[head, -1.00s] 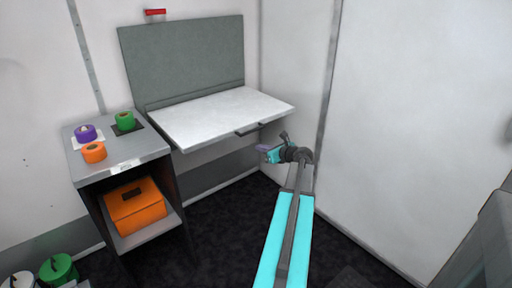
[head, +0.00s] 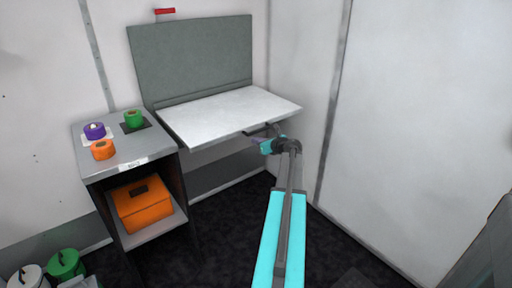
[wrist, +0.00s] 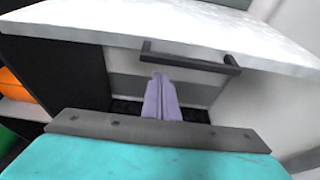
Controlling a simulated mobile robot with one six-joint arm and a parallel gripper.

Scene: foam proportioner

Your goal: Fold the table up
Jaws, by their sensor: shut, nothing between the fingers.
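The fold-down table (head: 230,115) is a white leaf standing out level from a grey-green wall panel (head: 192,58). A dark bar handle (head: 258,130) sits on its front edge, and it also shows in the wrist view (wrist: 190,62). My gripper (head: 262,144) is at the table's front, close to the handle. In the wrist view my purple fingers (wrist: 161,82) are shut together and empty, pointing at the space under the leaf, just below the handle. I cannot tell whether they touch the handle.
A grey cabinet (head: 150,150) stands left of the table with purple (head: 94,131), green (head: 134,118) and orange (head: 103,149) rolls on top and an orange box (head: 142,203) inside. Canisters (head: 65,264) stand at lower left. A white wall (head: 420,120) closes the right side.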

